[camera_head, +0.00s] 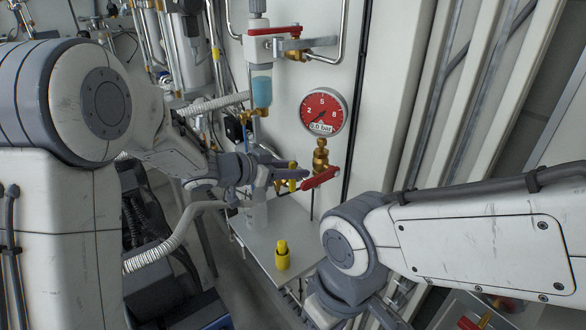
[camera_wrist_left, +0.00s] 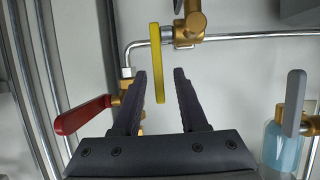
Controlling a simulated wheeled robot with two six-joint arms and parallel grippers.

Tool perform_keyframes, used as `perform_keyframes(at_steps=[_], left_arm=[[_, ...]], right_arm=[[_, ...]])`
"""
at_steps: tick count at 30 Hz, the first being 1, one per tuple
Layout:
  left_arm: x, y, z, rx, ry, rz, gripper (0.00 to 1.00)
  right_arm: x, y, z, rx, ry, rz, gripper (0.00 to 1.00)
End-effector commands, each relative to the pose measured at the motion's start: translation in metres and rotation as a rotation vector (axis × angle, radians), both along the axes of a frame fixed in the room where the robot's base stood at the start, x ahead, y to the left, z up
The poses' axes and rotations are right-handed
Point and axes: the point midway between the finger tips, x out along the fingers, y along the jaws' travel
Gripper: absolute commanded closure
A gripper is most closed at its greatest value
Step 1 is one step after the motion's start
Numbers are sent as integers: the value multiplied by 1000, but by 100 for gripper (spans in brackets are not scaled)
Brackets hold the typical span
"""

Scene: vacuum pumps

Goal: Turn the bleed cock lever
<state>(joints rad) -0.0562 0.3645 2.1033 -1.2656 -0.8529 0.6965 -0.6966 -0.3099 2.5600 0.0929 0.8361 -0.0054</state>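A yellow lever (camera_wrist_left: 157,62) sits beside a brass valve (camera_wrist_left: 190,25) in the left wrist view. A small part of the yellow lever (camera_head: 292,184) shows in the head view. My left gripper (camera_wrist_left: 160,72) is open, and the lever's lower end shows between its fingers without visible gripping. In the head view my left gripper (camera_head: 290,173) is near the yellow lever and a red lever (camera_head: 321,178). The red lever (camera_wrist_left: 82,114) is left of the fingers in the wrist view. No label shows which lever is the bleed cock. My right gripper is not visible.
A red pressure gauge (camera_head: 323,112) is above the red lever. A grey lever (camera_wrist_left: 292,102) and a cup of blue liquid (camera_wrist_left: 281,148) are right in the wrist view. Pipes run along the wall.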

Motion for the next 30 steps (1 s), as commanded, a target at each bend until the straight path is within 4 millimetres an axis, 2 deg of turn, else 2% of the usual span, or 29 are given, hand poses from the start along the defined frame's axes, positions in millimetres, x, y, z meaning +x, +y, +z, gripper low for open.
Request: perform_keyframes(at_steps=[5,12,18,23,30], left_arm=[[-7,12,5,1,-5,3,57],[-33,48,23,1,-6,5,57],[-50,71,34,1,-3,3,57],[-56,78,38,2,-1,1,57],[-57,79,39,1,0,1,57]], right_arm=[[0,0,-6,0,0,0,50],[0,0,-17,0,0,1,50],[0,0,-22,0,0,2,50],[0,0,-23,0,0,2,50],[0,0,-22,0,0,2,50]])
